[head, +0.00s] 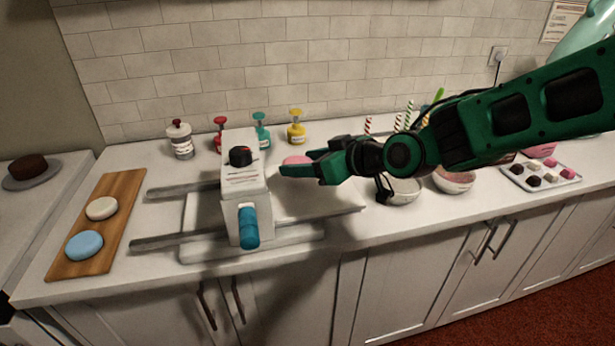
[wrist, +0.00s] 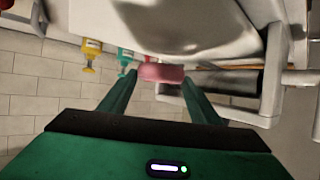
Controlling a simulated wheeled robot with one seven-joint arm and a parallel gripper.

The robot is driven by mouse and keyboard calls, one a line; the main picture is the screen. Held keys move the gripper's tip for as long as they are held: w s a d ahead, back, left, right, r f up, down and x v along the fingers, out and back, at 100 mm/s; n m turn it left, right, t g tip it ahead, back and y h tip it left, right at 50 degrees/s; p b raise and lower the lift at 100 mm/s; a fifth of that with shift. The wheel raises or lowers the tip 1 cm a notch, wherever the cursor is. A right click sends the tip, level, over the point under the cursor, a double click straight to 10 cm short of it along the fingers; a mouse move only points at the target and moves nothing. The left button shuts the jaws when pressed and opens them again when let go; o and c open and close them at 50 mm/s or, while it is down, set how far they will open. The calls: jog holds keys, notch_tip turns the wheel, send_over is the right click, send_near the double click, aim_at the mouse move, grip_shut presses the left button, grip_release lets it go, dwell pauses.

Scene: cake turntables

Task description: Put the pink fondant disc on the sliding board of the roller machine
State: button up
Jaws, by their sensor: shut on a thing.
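The white roller machine (head: 243,190) stands on the counter with a blue handle and a black knob. Its pale sliding board (head: 300,204) sticks out on the right, with more of it on the left. My gripper (head: 299,164) is to the right of the machine's body, over or behind the board's right part. It is shut on the pink fondant disc (head: 296,159), which is partly hidden by a finger. In the wrist view the disc (wrist: 162,72) sits between the fingertips, in front of the machine's roller (wrist: 225,82). I cannot tell its exact height above the board.
A wooden board (head: 103,218) with a white disc (head: 101,208) and a blue disc (head: 85,246) lies on the left. Red, green and yellow (head: 296,128) pump bottles stand behind the machine. Bowls (head: 454,180) and a tray of sweets (head: 541,177) are on the right.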

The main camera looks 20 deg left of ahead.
jog(key=shift+f, duration=1.9)
jog(key=o, duration=1.1)
jog(key=shift+r, duration=0.1)
